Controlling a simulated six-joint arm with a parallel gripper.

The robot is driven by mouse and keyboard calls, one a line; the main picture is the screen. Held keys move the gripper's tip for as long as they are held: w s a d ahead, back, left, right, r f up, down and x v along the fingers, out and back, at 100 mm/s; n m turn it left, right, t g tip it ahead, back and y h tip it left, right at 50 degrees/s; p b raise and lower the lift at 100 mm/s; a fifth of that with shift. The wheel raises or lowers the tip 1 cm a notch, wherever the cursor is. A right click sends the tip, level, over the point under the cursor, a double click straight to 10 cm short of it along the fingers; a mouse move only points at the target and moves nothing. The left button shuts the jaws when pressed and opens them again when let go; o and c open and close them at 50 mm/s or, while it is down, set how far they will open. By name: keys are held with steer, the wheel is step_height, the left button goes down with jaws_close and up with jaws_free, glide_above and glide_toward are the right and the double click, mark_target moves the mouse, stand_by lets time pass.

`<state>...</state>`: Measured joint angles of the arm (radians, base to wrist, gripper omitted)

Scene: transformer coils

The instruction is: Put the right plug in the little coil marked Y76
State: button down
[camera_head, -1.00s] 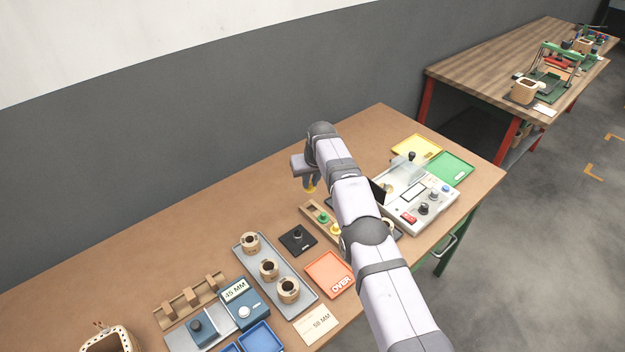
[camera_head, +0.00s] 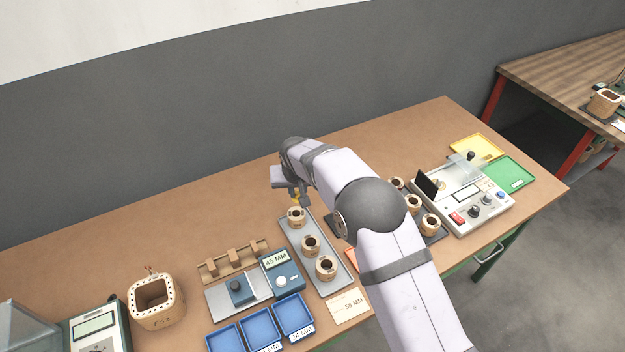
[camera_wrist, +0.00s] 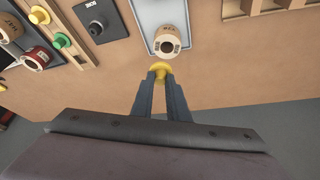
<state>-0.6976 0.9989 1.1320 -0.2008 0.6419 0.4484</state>
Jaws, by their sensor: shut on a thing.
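My gripper (camera_wrist: 160,78) is shut on a yellow plug (camera_wrist: 160,67), which points toward a small tan coil (camera_wrist: 166,32) with a dark bore. The coil's printed mark is upside down in the wrist view and too small to read for sure. The plug appears just beside the coil in that view, apart from its bore. In the head view my gripper (camera_head: 293,195) is above the far end of a grey tray (camera_head: 296,249), over the far coil (camera_head: 295,213). Two more coils, the middle one (camera_head: 310,241) and the near one (camera_head: 326,264), stand on the tray.
A wooden plug rack (camera_wrist: 50,28) holds a green plug (camera_wrist: 62,40) and a yellow one, beside a black bore block (camera_wrist: 97,20). A blue gauge (camera_head: 281,275) and slotted wooden rack (camera_head: 234,262) stand left of the tray. Bare table lies behind.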

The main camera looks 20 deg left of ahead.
mark_target(296, 201)
steer(key=shift+s+a, duration=0.2)
steer(key=shift+s, duration=0.25)
steer(key=shift+f, duration=0.15)
steer(key=shift+f+b, duration=1.1)
steer(key=shift+f, duration=0.95)
steer(key=shift+b, duration=0.35)
steer(key=shift+f, duration=0.2)
steer(key=shift+f+b, duration=0.65)
steer(key=shift+b, duration=0.05)
steer(key=c, duration=1.2)
jaws_free()
steer(key=shift+r, duration=0.1)
